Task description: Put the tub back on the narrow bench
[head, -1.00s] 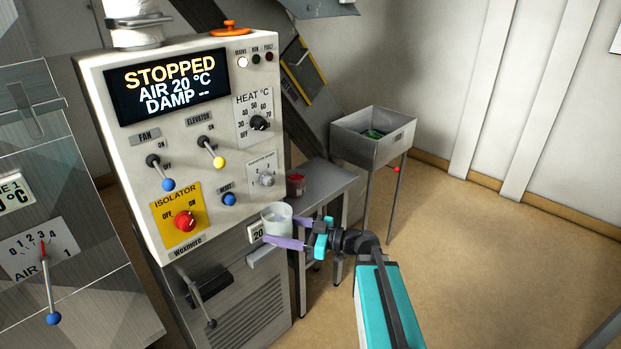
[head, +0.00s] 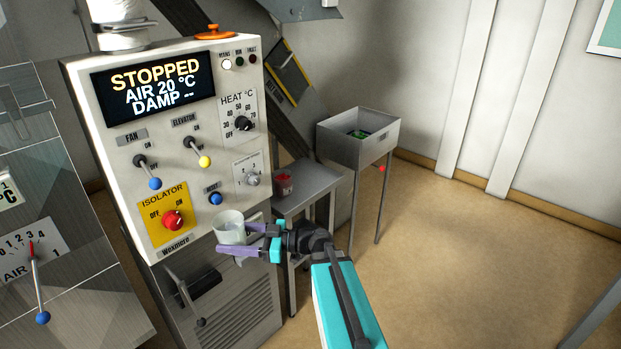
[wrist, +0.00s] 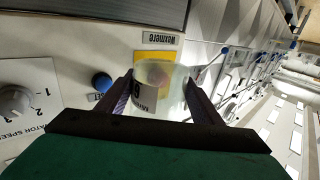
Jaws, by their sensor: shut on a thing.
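The tub (head: 230,227) is a pale, translucent cup, held upright in front of the lower edge of the control panel. My gripper (head: 242,240) is shut on it, with a purple finger on either side. In the wrist view the tub (wrist: 160,88) sits between the two fingers, a printed label on its side. The narrow bench (head: 308,187) is the grey metal one to the right of the panel cabinet. A small red pot (head: 284,184) stands on it. The tub is to the left of the bench and apart from it.
The control panel (head: 165,140) with its levers, knobs and red isolator (head: 173,219) is close behind the tub. A metal bin on legs (head: 350,150) stands right of the bench. The floor at right is clear.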

